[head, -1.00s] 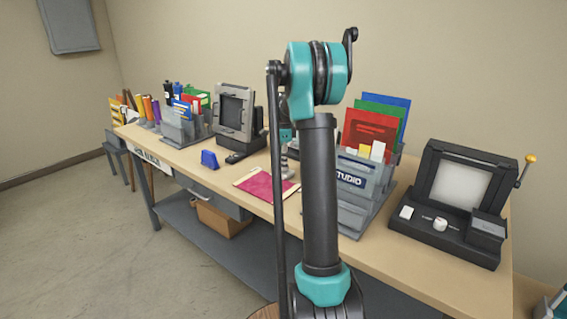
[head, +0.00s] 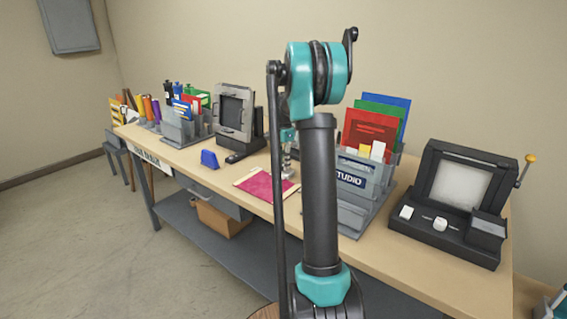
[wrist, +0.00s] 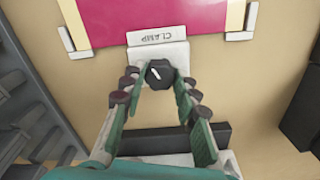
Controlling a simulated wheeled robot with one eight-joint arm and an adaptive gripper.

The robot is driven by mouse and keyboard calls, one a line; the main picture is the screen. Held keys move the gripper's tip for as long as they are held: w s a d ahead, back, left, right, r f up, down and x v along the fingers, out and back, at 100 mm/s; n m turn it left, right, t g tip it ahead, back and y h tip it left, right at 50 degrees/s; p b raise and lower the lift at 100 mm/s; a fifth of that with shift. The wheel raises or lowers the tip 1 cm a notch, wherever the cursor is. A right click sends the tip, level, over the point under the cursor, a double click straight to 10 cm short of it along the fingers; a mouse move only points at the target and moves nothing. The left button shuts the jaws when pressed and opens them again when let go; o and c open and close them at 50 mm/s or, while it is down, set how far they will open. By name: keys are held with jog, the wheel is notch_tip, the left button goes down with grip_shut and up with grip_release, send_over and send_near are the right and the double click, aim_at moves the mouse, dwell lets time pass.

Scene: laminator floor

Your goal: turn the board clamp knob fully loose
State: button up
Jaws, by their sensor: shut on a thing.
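The board clamp knob (wrist: 158,73) is a dark round knob with a white pointer mark, seen in the wrist view just below a white block labelled CLAMP (wrist: 157,36). My gripper (wrist: 159,82) has its two fingers on either side of the knob and is shut on it. The pointer mark slants toward the upper left in the picture. A magenta board (wrist: 165,12) with pale edging lies beyond the label; in the head view the board (head: 268,186) lies on the bench. My arm hides the knob in the head view.
A grey rack marked STUDIO (head: 352,180) stands close to the right of the board. A blue holder (head: 209,158) and a grey-framed machine (head: 234,112) stand to the left. A black machine with a pale screen (head: 460,187) is at the right bench end.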

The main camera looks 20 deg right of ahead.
jog(key=n, duration=0.6)
jog(key=shift+n, duration=0.3)
jog(key=n, duration=0.6)
dwell(0.4)
jog(key=o, duration=1.2)
jog(key=shift+c, duration=0.2)
notch_tip(320, 180, up, 12)
